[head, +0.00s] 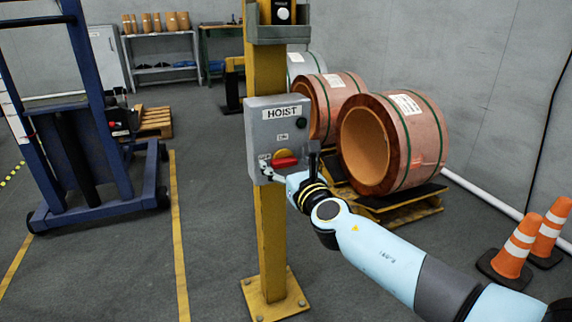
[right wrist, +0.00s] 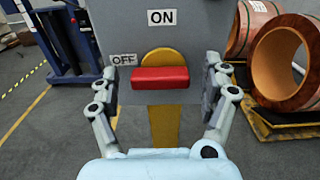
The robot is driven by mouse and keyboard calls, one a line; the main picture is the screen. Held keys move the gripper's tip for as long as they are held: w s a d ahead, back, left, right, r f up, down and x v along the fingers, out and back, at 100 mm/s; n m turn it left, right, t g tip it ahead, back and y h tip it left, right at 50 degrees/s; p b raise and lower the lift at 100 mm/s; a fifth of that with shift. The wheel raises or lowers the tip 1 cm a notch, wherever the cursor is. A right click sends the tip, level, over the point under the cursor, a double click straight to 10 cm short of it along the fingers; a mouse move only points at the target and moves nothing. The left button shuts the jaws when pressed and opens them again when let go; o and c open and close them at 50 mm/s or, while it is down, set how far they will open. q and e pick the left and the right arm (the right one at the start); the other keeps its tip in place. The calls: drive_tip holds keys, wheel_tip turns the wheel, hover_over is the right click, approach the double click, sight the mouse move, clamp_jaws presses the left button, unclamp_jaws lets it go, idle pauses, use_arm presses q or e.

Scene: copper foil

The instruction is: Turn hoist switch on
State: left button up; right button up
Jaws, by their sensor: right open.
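The grey hoist switch box (head: 268,122), labelled HOIST, is fixed to a yellow post. Its red handle (head: 285,162) lies level across a round yellow disc (head: 282,154). In the right wrist view the red handle (right wrist: 160,78) is level, the OFF label (right wrist: 125,60) is left of it and the ON label (right wrist: 161,17) is above. My right gripper (right wrist: 160,92) is open, one finger on each side of the handle, with gaps to both ends. In the head view the right gripper (head: 289,172) is at the box's lower front. My left gripper is not in view.
The yellow post (head: 268,230) stands on a bolted base plate. Copper foil coils (head: 425,140) lie on pallets behind to the right. Orange cones (head: 514,250) stand at the far right. A blue lifting frame (head: 95,90) stands at left. The floor between frame and post is clear.

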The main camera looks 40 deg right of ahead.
drive_tip(key=c, duration=1.2)
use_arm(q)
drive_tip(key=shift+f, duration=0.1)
use_arm(e)
drive_tip(key=m+b, duration=0.3)
drive_tip(key=m, duration=0.5)
drive_tip(key=shift+d, duration=0.15)
drive_tip(key=m+b, duration=0.2)
drive_tip(key=m, duration=0.2)
drive_tip(key=m+b, duration=0.2)
drive_tip(key=m, duration=0.2)
drive_tip(key=shift+s+d+f+m, duration=0.1)
drive_tip(key=shift+d+m, duration=0.1)
drive_tip(key=shift+m, duration=0.2)
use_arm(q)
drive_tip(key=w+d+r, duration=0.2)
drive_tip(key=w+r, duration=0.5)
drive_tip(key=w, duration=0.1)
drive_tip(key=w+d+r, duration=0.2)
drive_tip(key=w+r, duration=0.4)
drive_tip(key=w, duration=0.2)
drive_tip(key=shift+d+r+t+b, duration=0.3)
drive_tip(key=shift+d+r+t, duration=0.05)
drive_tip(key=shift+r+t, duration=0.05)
use_arm(e)
drive_tip(key=shift+m, duration=0.5)
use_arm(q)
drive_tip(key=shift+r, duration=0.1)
use_arm(e)
drive_tip(key=o, duration=1.2)
